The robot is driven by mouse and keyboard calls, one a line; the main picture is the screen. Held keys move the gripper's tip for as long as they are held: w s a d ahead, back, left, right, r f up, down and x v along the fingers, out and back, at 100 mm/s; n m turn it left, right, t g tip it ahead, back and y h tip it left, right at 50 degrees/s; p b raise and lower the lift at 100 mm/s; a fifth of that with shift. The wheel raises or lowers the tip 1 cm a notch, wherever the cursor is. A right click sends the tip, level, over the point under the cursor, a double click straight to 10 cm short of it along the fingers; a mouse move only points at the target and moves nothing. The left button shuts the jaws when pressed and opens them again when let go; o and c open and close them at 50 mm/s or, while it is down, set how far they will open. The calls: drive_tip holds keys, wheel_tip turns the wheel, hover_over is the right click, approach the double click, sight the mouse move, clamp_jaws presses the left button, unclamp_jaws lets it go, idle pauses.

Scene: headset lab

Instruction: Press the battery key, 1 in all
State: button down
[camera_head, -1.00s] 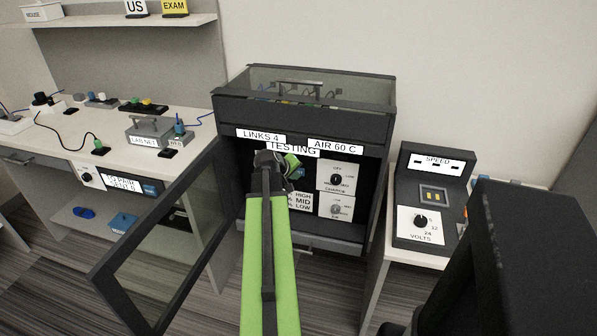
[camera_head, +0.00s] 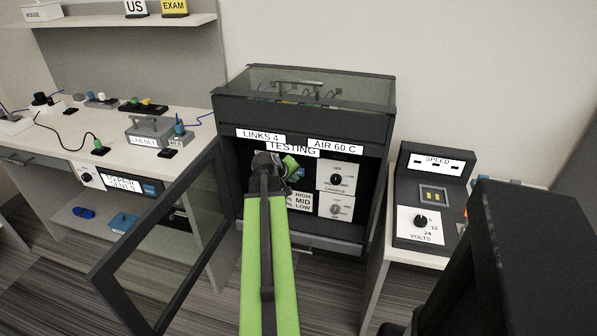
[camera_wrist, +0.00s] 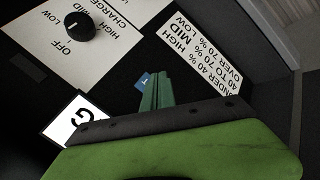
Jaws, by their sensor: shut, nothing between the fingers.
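My gripper (camera_head: 291,163) reaches into the open dark cabinet, in front of its inner panel. In the wrist view its green fingers (camera_wrist: 156,90) are shut together and empty. A small blue key (camera_wrist: 144,80) with a white mark shows just beside and behind the fingertips; it also shows in the head view (camera_head: 298,174). Its label is too small and covered to read, so I cannot confirm it is the battery key. I cannot tell whether the fingertips touch it.
A CHARGE dial plate (camera_wrist: 80,32) and a HIGH/MID/LOW percentage card (camera_wrist: 200,55) flank the fingers. The cabinet's glass door (camera_head: 165,245) stands open at left. A SPEED/VOLTS unit (camera_head: 432,200) stands at right. A bench with LAB NET gear (camera_head: 150,130) is at left.

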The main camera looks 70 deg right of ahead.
drive_tip(key=a, duration=0.5)
drive_tip(key=shift+s, duration=0.15)
idle(0.6)
drive_tip(key=shift+s, duration=0.1)
